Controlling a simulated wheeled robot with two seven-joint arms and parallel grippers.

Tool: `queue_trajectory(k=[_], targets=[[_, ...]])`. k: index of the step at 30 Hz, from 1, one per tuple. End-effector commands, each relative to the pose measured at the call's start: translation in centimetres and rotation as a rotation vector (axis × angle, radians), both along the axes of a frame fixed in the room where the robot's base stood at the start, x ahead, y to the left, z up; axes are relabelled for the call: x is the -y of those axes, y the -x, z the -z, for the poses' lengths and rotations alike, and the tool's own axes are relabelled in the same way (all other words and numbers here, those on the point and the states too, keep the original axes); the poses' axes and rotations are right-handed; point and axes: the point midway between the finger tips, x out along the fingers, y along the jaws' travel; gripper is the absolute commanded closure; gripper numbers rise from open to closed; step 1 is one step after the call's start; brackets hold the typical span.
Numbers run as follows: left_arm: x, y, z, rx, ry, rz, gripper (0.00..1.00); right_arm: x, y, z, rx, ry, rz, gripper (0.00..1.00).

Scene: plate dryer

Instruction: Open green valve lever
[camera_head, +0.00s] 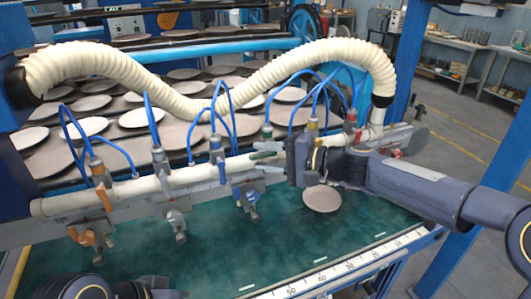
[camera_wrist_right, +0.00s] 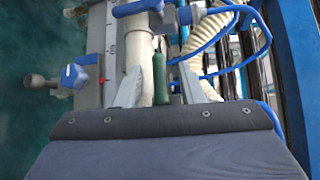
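The green valve lever (camera_head: 264,154) is at the white pipe, right of the middle in the head view. In the right wrist view the green lever (camera_wrist_right: 160,80) points toward my palm. My right gripper (camera_head: 284,160) is beside the lever, coming in from the right. In the right wrist view my right gripper (camera_wrist_right: 161,88) is open, with one finger on each side of the green lever and visible gaps to it. The lever's far end is partly hidden by my gripper in the head view. My left gripper is not visible; only dark arm parts show at the bottom left.
The white pipe (camera_head: 185,178) carries other valves, including an orange lever (camera_head: 105,200) and a blue lever (camera_head: 222,172). A thick cream hose (camera_head: 100,58) and thin blue tubes arch above. Round plates fill the belt behind. One plate (camera_head: 321,198) lies on the green belt (camera_head: 190,265) under my right gripper.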

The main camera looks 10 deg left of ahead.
Motion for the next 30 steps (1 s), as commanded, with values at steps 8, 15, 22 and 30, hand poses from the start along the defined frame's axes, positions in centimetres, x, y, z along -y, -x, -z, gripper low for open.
queue_trajectory(k=[8,15,22,30], targets=[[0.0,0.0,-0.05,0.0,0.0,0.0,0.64,-0.23,-0.07,0.07,0.001,0.0,0.002,0.65],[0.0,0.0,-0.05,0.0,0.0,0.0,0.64,-0.23,-0.06,0.08,0.0,0.001,0.001,0.94],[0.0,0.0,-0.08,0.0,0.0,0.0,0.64,-0.22,-0.05,0.06,0.003,0.004,0.001,1.0],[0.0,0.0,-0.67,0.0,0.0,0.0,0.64,-0.27,-0.01,0.1,0.049,0.072,0.0,1.0]])
